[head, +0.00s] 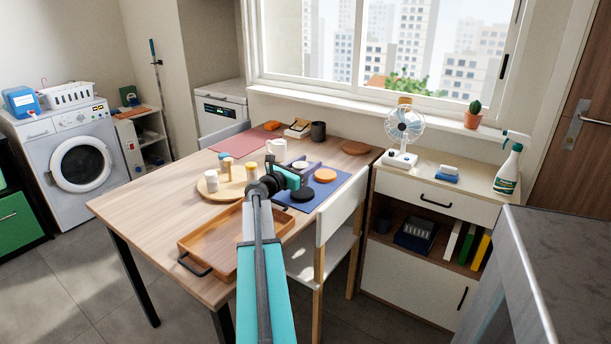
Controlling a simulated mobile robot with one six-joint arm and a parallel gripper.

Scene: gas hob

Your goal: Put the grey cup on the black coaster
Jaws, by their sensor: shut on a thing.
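My gripper (299,168) is over the blue mat, behind the black coaster in the picture. It is shut on a small pale thing (300,164), mostly hidden by the jaws; I cannot tell what it is.
An orange coaster (325,175) is right of my gripper; a brown one (356,148) lies farther back. A white mug (277,149), a round board (208,188) with several small things and a wooden tray (212,242) are left. A white chair (335,230) stands at the table's near side.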

